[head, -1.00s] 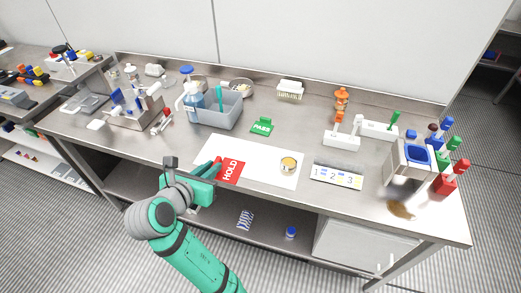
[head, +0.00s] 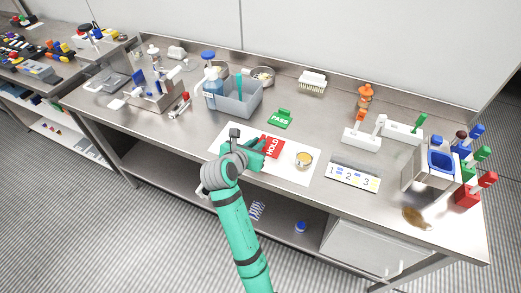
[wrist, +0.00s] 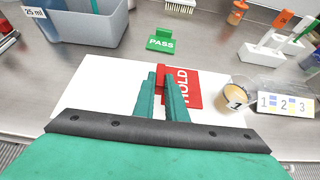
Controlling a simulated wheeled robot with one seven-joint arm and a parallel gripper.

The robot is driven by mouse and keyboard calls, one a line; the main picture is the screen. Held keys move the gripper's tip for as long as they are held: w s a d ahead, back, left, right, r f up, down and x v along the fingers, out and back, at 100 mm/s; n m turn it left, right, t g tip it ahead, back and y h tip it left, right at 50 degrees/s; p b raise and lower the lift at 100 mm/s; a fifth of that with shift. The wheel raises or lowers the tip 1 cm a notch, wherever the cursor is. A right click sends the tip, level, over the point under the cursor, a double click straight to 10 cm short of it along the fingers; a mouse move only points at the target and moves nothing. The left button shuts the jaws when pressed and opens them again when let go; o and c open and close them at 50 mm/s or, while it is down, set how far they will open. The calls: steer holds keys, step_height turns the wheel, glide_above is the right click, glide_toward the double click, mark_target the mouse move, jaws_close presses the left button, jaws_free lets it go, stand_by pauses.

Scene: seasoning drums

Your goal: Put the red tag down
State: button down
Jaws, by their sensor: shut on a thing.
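The red HOLD tag (head: 273,147) is over the white mat (head: 299,174), to the left of a small round tin. In the wrist view the red tag (wrist: 184,86) sits at the tips of my gripper (wrist: 163,88), whose teal fingers are shut on its left part. My gripper (head: 257,149) also shows in the head view, at the tag's left side. I cannot tell whether the tag's underside touches the mat. The fingers hide part of the tag.
The tin (wrist: 235,98), marked 1, stands on the mat right of the tag. A green PASS tag (wrist: 161,38) stands behind the mat. A grey bin (head: 237,99) is at the back left. A numbered 1-2-3 strip (head: 353,174) lies to the right.

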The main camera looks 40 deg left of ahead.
steer(key=shift+w+a+f, duration=0.15)
steer(key=shift+w+f, duration=0.25)
steer(key=shift+f, duration=0.1)
steer(key=shift+w+f, duration=0.25)
steer(key=shift+f, duration=0.75)
steer(key=shift+w+f, duration=0.25)
steer(key=shift+f, duration=0.75)
steer(key=c, duration=1.8)
jaws_free()
steer(key=shift+s+r, duration=0.1)
steer(key=v, duration=1.2)
